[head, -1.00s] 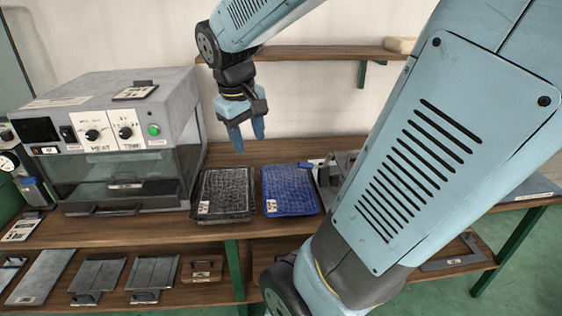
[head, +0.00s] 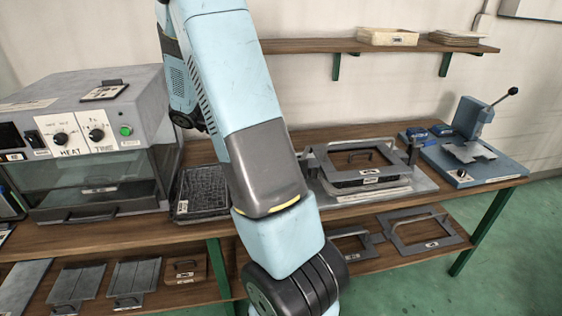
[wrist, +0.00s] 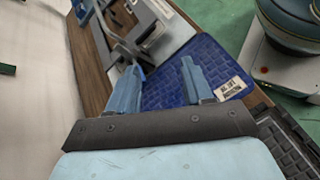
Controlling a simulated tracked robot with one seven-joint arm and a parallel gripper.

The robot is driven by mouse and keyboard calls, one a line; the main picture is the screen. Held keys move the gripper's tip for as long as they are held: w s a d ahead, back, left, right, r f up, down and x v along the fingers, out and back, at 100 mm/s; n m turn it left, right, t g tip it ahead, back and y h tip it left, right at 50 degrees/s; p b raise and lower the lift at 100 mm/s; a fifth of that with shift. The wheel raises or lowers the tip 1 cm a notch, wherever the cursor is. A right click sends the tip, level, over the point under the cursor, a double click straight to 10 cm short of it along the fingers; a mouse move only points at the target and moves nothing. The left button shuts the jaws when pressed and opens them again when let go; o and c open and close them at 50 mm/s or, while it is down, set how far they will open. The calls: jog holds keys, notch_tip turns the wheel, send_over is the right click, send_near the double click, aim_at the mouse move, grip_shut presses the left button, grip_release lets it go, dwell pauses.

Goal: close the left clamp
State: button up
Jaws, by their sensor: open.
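The grey frame station (head: 398,187) stands on the bench right of my arm in the head view. A grey frame with a handle (head: 352,156) lies on it. At its left edge, beside my arm, a small dark part (head: 304,163) shows that looks like the left clamp. Its position is unclear. A similar upright part (head: 413,152) is at the right edge. Grey bars of the station (wrist: 143,28) show past the left finger. My arm hides my gripper in the head view.
A heater box (head: 90,150) stands at the left of the bench. A dark tray panel (head: 203,190) lies right of it. A lever press (head: 470,145) is at the far right. A wall shelf (head: 400,45) runs above the bench. Spare frames (head: 425,228) lie on the lower shelf.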

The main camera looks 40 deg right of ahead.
jog(key=w+d+f+n+g+h, duration=0.1)
jog(key=d+f+h, duration=0.1)
jog(key=f, duration=0.2)
jog(key=w+d+f+n+h, duration=0.2)
jog(key=d+f, duration=0.1)
jog(key=f, duration=0.1)
jog(key=w+d+f+n+g+h, duration=0.1)
jog(key=w+d+f+h, duration=0.1)
jog(key=d+f, duration=0.1)
jog(key=shift+d+f+g, duration=0.1)
jog(key=shift+f+g, duration=0.2)
jog(key=shift+f, duration=0.55)
jog(key=shift+x, duration=3.75)
jog(key=shift+r, duration=0.1)
grip_shut()
